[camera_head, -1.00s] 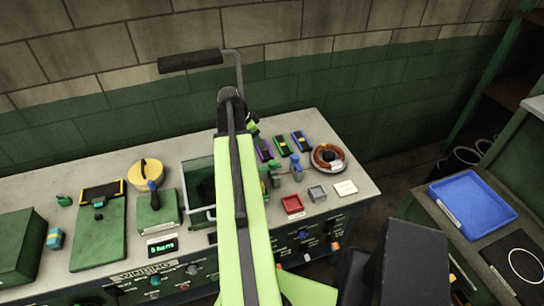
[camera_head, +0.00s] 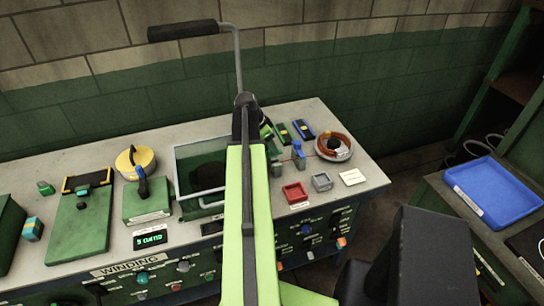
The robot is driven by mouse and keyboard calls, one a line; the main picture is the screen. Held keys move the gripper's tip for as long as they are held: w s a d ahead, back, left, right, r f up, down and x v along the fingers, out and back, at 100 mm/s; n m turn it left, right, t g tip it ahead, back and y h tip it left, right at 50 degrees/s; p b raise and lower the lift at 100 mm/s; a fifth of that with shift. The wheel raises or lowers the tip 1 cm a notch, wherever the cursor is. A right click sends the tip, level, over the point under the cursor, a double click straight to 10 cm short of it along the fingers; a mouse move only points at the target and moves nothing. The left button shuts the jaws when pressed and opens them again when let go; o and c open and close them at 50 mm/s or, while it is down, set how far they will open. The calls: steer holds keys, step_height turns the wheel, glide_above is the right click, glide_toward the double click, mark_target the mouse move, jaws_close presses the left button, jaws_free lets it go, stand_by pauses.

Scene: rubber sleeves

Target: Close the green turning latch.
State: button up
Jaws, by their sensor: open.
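The bench holds a small upright blue latch-like piece (camera_head: 298,154) right of my lime arm. I cannot make out the green turning latch clearly now; the spot just left of the blue piece is mostly covered by my arm. My gripper (camera_head: 267,131) is at the far end of the arm, over the back part of the bench. Only a little of it shows past the arm, and it looks open and empty. I cannot tell how far it is from the latch.
A red tray (camera_head: 294,193), a grey tray (camera_head: 322,182) and a copper coil (camera_head: 333,147) lie to the right. A side table with a blue tray (camera_head: 493,190) is at far right.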

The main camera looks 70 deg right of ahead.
steer(key=shift+b+x, duration=0.45)
steer(key=shift+x, duration=0.7)
steer(key=shift+r, duration=0.1)
steer(key=shift+c, duration=0.3)
